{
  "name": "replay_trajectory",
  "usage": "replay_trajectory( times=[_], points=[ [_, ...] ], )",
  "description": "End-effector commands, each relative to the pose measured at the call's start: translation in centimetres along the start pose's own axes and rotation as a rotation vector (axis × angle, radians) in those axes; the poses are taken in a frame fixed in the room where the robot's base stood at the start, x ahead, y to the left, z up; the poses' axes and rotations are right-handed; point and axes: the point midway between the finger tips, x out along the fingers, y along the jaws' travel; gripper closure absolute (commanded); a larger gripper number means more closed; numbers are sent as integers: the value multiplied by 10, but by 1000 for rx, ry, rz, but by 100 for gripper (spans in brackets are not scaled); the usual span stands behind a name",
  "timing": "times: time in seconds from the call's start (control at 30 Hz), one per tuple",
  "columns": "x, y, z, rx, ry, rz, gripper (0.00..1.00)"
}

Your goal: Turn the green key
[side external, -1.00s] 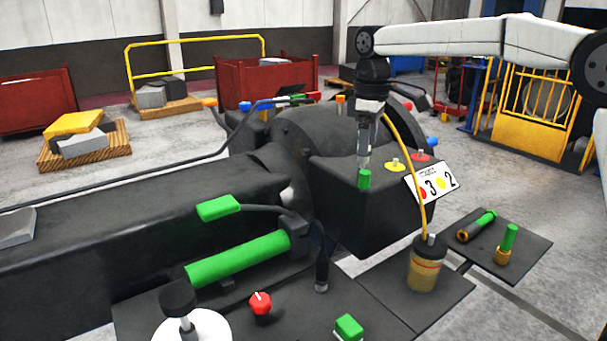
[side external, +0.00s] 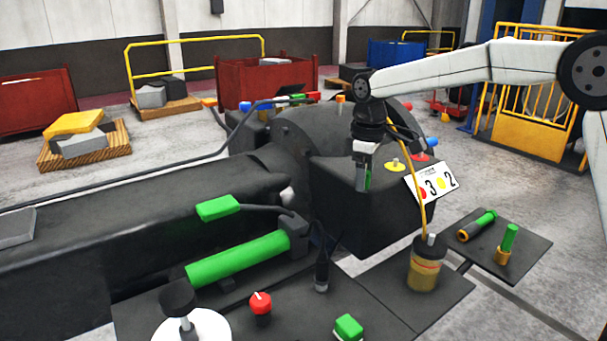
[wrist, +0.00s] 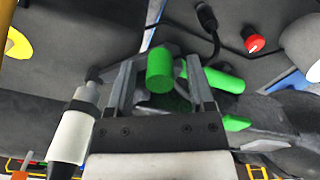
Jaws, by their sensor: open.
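The green key (side external: 364,181) stands upright on the dark casting (side external: 345,215), on the side toward the camera. My gripper (side external: 365,183) points down over it, with its fingers lowered beside the key's green head. In the wrist view my gripper's two fingers (wrist: 160,64) are apart. The round green key head (wrist: 160,70) shows between them, with a gap on each side, so the fingers are around it and not shut on it. The key's lower part is hidden.
A yellow key (side external: 395,165), a red key (side external: 421,156) and a card (side external: 432,184) reading 3 and 2 are close on the right. A jar (side external: 425,265) with a yellow cable stands in front. A green cylinder (side external: 238,259) and red knob (side external: 260,303) are nearer left.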

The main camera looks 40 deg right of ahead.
Motion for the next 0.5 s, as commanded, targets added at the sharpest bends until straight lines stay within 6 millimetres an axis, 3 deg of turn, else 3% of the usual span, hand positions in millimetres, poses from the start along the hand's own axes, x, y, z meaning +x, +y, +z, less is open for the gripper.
replay_trajectory(
  times=[0.2,0.4,0.43,0.5],
  points=[
    [0,0,0,0,0,0,31],
    [0,0,0,0,0,0,95],
    [0,0,0,0,0,0,100],
    [0,0,0,0,0,0,100]
  ],
)
